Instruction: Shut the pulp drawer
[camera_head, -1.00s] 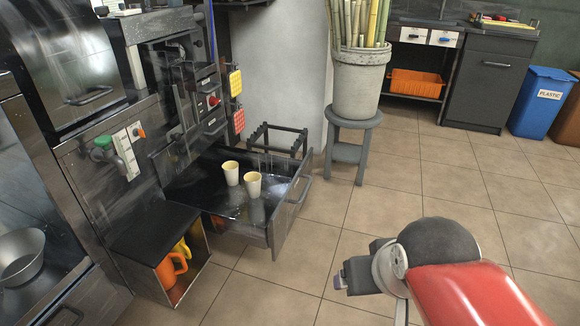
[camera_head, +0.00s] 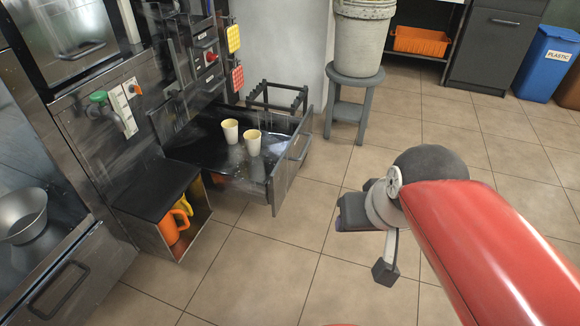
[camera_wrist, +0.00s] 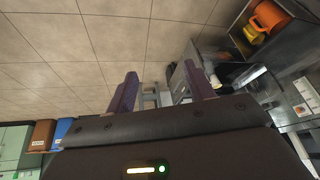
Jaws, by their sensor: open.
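The pulp drawer (camera_head: 278,182) is a dark metal drawer standing pulled out low on the press. Its front panel faces right and carries a bar handle (camera_head: 301,146). Two pale yellow cups, a left cup (camera_head: 230,132) and a right cup (camera_head: 252,141), stand upright within the drawer's outline. My gripper (camera_head: 342,216) is to the right of the drawer front, apart from it, with its fingers partly hidden by the wrist. In the wrist view my gripper (camera_wrist: 161,88) has its two purple fingers spread with nothing clearly between them.
A metal bowl (camera_head: 22,214) is at far left. The tiled floor (camera_head: 290,255) right of the drawer is clear.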

